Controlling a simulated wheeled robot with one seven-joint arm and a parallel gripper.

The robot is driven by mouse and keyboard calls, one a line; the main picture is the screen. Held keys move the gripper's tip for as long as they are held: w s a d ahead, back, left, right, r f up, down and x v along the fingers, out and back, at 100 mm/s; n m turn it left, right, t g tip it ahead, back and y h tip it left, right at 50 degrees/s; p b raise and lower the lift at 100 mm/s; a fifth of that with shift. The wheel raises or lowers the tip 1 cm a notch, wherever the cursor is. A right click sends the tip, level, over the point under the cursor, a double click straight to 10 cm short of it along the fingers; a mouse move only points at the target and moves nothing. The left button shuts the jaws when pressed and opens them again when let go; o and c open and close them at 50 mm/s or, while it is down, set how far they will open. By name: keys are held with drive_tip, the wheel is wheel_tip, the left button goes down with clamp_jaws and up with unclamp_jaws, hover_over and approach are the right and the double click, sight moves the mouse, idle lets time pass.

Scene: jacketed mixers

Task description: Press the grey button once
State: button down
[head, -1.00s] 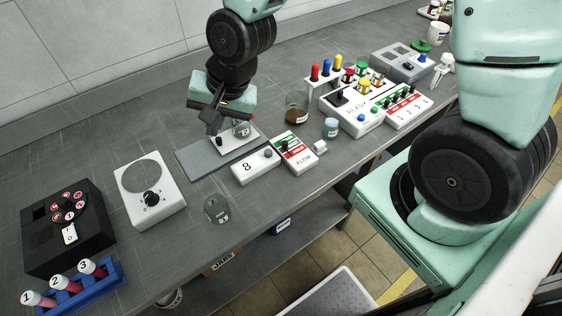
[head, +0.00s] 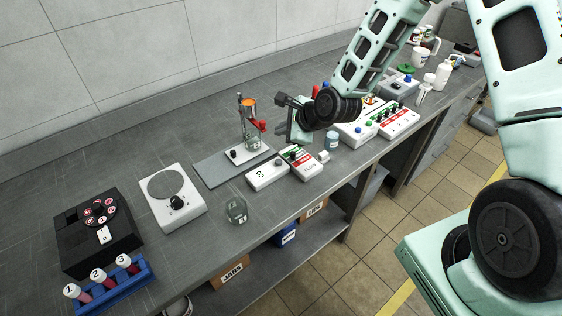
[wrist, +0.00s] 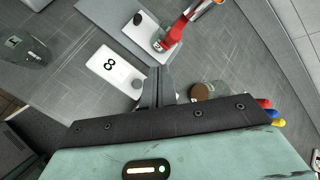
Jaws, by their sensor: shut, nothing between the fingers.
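The grey button (head: 280,162) is a small round knob at the right end of the white box marked 8 (head: 262,178). In the wrist view the grey button (wrist: 137,84) shows just left of my fingers, and the white box marked 8 (wrist: 108,67) extends to its left. My gripper (wrist: 160,73) is shut and empty, with its fingertips close beside the button in that view and apart from it. In the head view my gripper (head: 293,149) points down over the area by the FLOW box, its fingertips partly hard to make out.
The FLOW box (head: 306,167) stands right of the 8 box. A stand with a red handle (head: 262,126) is behind it. A glass beaker (head: 237,211) stands in front, near the bench edge. A white hotplate (head: 173,206) is further left.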

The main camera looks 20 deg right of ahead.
sight(279, 162)
drive_tip(key=shift+f, duration=0.1)
wheel_tip(279, 162, down, 9)
drive_tip(key=b, duration=0.7)
idle(1.8)
drive_tip(key=shift+f, duration=0.25)
drive_tip(key=shift+f+b, duration=0.4)
drive_tip(key=shift+b, duration=0.1)
idle(0.7)
drive_tip(key=shift+r, duration=0.15)
drive_tip(key=shift+r+p, duration=0.7)
drive_tip(key=shift+p, duration=0.05)
